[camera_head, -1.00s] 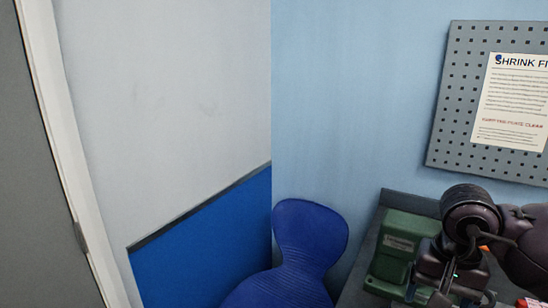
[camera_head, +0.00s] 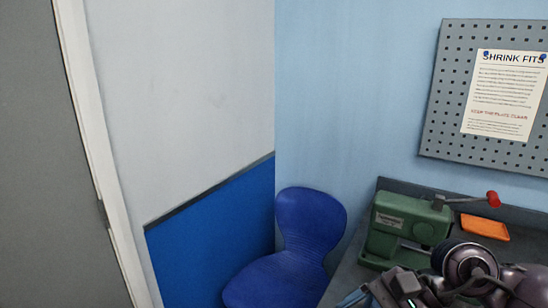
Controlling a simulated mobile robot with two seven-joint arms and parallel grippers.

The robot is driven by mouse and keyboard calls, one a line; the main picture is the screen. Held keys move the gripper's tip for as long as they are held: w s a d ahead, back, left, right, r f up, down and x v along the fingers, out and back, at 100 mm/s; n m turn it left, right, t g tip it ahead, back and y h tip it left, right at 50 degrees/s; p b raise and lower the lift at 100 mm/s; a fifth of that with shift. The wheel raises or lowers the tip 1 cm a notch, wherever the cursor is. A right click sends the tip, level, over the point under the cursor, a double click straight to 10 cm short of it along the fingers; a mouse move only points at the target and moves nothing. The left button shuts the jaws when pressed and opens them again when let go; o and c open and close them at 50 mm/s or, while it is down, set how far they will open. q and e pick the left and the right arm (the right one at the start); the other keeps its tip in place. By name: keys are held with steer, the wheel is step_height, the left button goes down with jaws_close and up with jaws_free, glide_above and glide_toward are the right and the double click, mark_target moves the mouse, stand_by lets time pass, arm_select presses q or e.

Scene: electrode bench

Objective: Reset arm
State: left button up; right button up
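One of my dark arms comes in from the lower right, so I take it as my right arm. Its round joint and a dark block, likely the body of my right gripper (camera_head: 402,288), show at the bottom edge in front of the bench. The fingertips are not clearly visible, so I cannot tell whether it is open or shut. My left gripper is not in view.
A green bench machine (camera_head: 396,225) with a red-knobbed lever (camera_head: 493,199) stands on the grey bench, close behind my arm. An orange tray (camera_head: 484,227) lies right of it. A blue chair (camera_head: 308,228) stands left. A pegboard (camera_head: 458,75) with a notice (camera_head: 503,95) hangs above.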

step_height(320, 180, up, 8)
steer(key=w+a+m+t+y, duration=0.2)
steer(key=m+t+y, duration=0.8)
steer(key=m, duration=0.7)
steer(key=w+d+f+m+t+h, duration=0.2)
steer(key=d+f+m+t+h, duration=0.3)
steer(key=m+h, duration=0.65)
steer(key=w+d+f+m+t+h, duration=0.2)
steer(key=d+m+t+h, duration=0.45)
steer(key=m, duration=0.95)
steer(key=s+d+f+m+g+h, duration=0.3)
steer(key=f+m+g, duration=0.1)
steer(key=f+m, duration=0.15)
steer(key=s+d+f+m+g+h, duration=0.25)
steer(key=s+f+m+g, duration=0.2)
steer(key=f, duration=0.25)
steer(key=s+f+m+g+y, duration=0.2)
steer(key=s+f+m+g, duration=0.7)
steer(key=s, duration=0.5)
steer(key=w+f+n+t, duration=0.2)
steer(key=w+f+t, duration=0.5)
steer(key=f, duration=0.4)
steer(key=shift+w+a+n+t+y, duration=0.25)
steer(key=shift+a+n+t+y, duration=0.15)
steer(key=shift+t, duration=0.4)
